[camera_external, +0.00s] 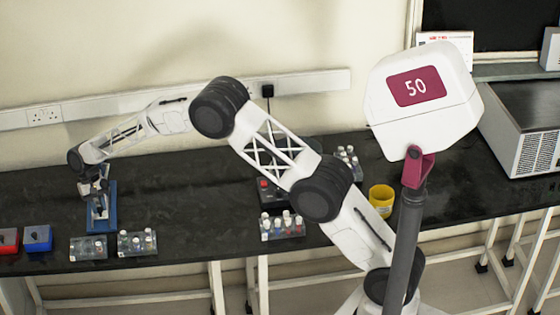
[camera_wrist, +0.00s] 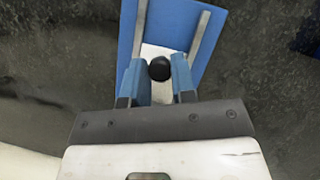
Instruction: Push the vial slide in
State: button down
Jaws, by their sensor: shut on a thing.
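The vial slide shows in the wrist view as a pale plate (camera_wrist: 150,52) with a round black knob (camera_wrist: 160,69). It sits between two grey rails on a blue base (camera_wrist: 185,14). In the external view the blue base (camera_external: 113,190) stands at the left of the bench, partly hidden by my gripper (camera_external: 98,200). In the wrist view my gripper (camera_wrist: 158,76) has its blue-sided fingers on either side of the knob and is shut on it. The fingers and palm hide the near end of the slide. I cannot make out any vial on it.
Two clear racks with vials (camera_external: 88,249) (camera_external: 137,243) stand in front of the base. A blue box (camera_external: 38,238) and a red box (camera_external: 9,240) are at the left. Another vial rack (camera_external: 282,227), a dark device with a red button (camera_external: 264,184) and a yellow cup (camera_external: 381,199) are further right.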

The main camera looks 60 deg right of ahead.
jog(key=c, duration=0.9)
grip_release()
jog(key=shift+c, duration=0.2)
jog(key=shift+s+a, duration=0.1)
jog(key=shift+s+a, duration=1.35)
jog(key=shift+s+a+r, duration=0.1)
jog(key=shift+r, duration=0.1)
jog(key=s+a+r+v, duration=0.1)
jog(key=s+v, duration=0.2)
jog(key=v, duration=1.2)
jog(key=s+d+r+t, duration=0.1)
jog(key=s+d+r, duration=0.7)
jog(key=s+r, duration=0.4)
jog(key=shift+s+d+r+n+t, duration=0.2)
jog(key=shift+s+n+t, duration=0.1)
jog(key=shift+s+t, duration=0.1)
